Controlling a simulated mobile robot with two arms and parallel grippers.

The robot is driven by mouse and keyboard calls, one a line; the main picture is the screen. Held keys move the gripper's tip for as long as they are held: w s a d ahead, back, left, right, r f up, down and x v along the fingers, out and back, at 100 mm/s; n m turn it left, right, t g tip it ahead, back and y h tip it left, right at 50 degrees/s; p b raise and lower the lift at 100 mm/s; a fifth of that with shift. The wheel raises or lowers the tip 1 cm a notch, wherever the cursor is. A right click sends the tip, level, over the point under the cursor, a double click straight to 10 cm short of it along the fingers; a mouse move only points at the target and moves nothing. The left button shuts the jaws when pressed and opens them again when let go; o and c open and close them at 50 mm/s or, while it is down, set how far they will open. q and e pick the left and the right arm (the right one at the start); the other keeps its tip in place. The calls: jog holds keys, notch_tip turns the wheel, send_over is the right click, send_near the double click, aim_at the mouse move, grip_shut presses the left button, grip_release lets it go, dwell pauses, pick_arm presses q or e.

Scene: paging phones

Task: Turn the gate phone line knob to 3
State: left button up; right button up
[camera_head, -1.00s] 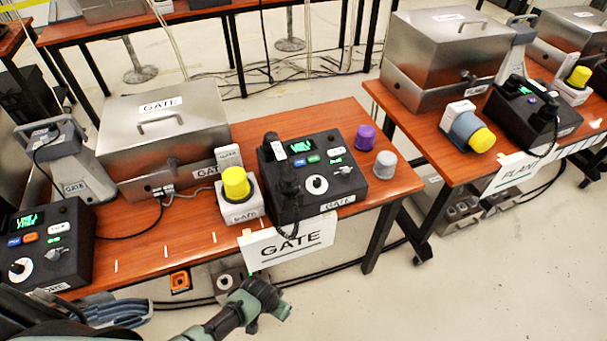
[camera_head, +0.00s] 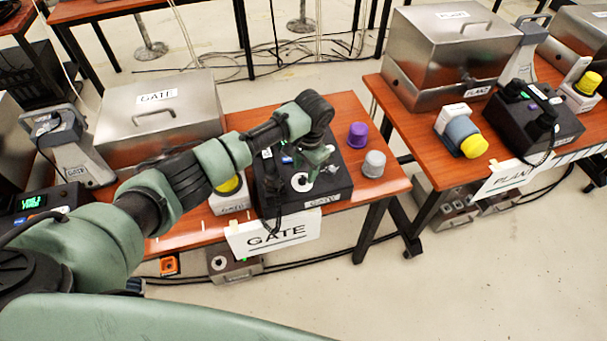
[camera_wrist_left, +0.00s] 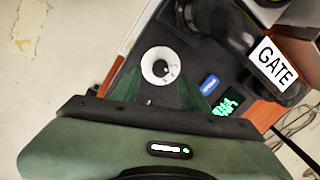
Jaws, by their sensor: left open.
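The gate phone (camera_head: 335,188) is a black box on the wooden table, with a GATE label below its front. Its line knob (camera_head: 301,183) is a small black knob on a round white dial, partly beside my gripper in the head view. In the left wrist view the knob (camera_wrist_left: 160,68) and its white dial show clearly, just beyond the fingers; the dial's marks are too small to read. My left gripper (camera_head: 314,164) is open above the phone, with its fingers (camera_wrist_left: 158,90) to either side of the knob's line. Nothing is held. My right gripper is out of view.
A purple button (camera_head: 357,134) and a grey one (camera_head: 374,164) stand right of the phone. The black handset (camera_wrist_left: 232,40) lies along the phone's left side. A yellow button (camera_head: 229,186) is partly behind my arm. A metal GATE case (camera_head: 150,115) stands behind.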

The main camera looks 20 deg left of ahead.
aim_at(303, 178)
pick_arm(q)
jog(key=shift+w+a+f, duration=0.1)
jog(key=shift+a+f, duration=0.1)
jog(key=shift+f, duration=1.75)
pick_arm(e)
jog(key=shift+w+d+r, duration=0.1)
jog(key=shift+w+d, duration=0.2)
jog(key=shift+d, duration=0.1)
pick_arm(q)
grip_shut()
